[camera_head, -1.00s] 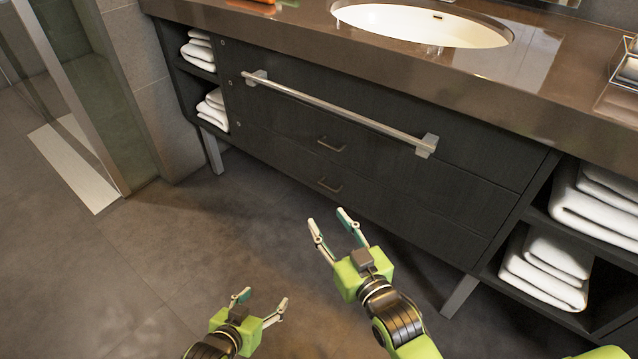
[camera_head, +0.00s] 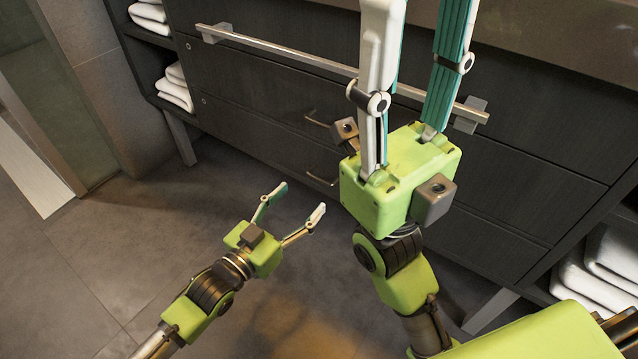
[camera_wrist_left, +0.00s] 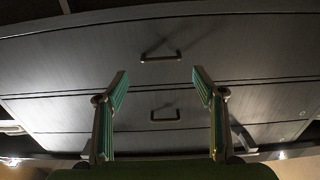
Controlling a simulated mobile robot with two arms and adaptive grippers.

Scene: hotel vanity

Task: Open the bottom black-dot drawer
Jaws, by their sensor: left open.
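The bottom drawer (camera_head: 255,138) is the lowest dark front of the vanity and looks shut. Its dark bar handle (camera_head: 320,178) is clear of my grippers. My left gripper (camera_head: 301,200) is open and empty, low in front of this drawer. In the left wrist view, which looks upside down, the bottom drawer handle (camera_wrist_left: 160,57) is the upper one, beyond the gap between the open fingers (camera_wrist_left: 160,85). My right gripper (camera_head: 418,45) is raised large in front of the vanity, fingers apart, tips cut off by the top edge. It hides part of the drawer fronts.
Another drawer handle (camera_head: 318,119) sits above the bottom one. A long metal towel bar (camera_head: 290,54) sticks out from the top front. Open shelves hold white towels (camera_head: 174,88) on both sides. A vanity leg (camera_head: 180,140) stands at left. The floor (camera_head: 130,240) at left is clear.

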